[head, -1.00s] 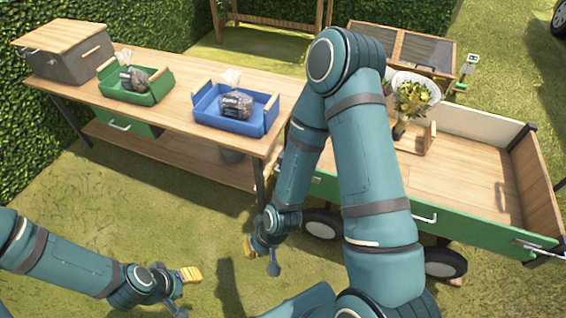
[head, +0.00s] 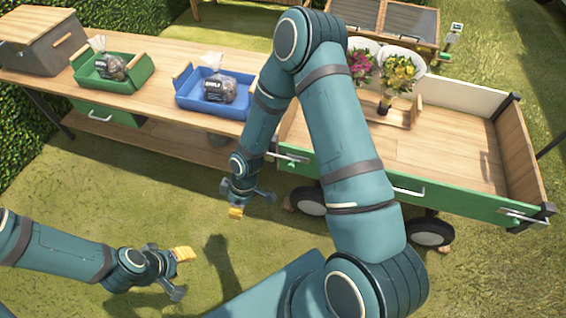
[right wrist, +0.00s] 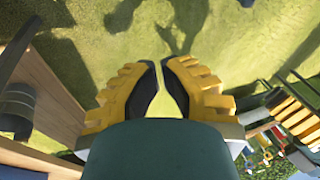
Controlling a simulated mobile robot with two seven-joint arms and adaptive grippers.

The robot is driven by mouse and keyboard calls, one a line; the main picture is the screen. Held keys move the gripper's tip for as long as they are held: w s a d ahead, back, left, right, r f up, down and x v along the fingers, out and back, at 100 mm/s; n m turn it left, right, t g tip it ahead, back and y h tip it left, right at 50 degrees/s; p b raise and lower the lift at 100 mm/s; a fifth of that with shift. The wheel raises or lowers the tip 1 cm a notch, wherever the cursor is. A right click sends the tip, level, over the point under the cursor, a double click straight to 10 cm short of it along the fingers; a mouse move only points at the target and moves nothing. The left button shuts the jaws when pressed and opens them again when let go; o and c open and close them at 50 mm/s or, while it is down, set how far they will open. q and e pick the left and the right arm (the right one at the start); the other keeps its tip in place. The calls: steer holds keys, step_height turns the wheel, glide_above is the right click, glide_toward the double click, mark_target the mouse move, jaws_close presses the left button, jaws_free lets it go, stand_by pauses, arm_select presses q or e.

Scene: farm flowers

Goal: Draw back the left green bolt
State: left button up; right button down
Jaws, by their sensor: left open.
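The green side panel (head: 455,206) of the cart has a metal bolt with a green part at each end. The left green bolt (head: 291,158) shows in the head view between my right arm's links. My left gripper (head: 180,272) is open and empty, low over the grass and well away from the bolt. My right gripper (head: 251,204) hangs below and left of the bolt, apart from it. In the right wrist view its yellow-backed fingers (right wrist: 160,82) are a little apart with only grass between them.
The right bolt (head: 524,217) is at the panel's far end. Flower bouquets (head: 399,72) stand in a wooden holder on the cart. A long wooden table (head: 150,55) carries a green tray (head: 90,78), a blue tray (head: 190,99) and a box (head: 40,48). Grass between is clear.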

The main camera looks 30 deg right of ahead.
steer(key=w+d+r+n+g+h+p, duration=0.1)
steer(key=w+d+r+n+h, duration=0.1)
steer(key=w+d+n+h, duration=0.2)
steer(key=w+d+r+n+g+h+p, duration=0.1)
steer(key=w+d+r+n+h, duration=0.2)
steer(key=w+d+n, duration=0.7)
steer(key=d+n+h, duration=0.1)
steer(key=d+n, duration=0.1)
steer(key=n, duration=0.2)
steer(key=shift+w+n, duration=0.3)
steer(key=shift+w, duration=0.05)
steer(key=s+d+r+b+x, duration=0.1)
steer(key=x, duration=1.2)
steer(key=shift+s+d+f+b, duration=0.2)
steer(key=shift+d+f+b, duration=0.1)
steer(key=shift+f, duration=0.1)
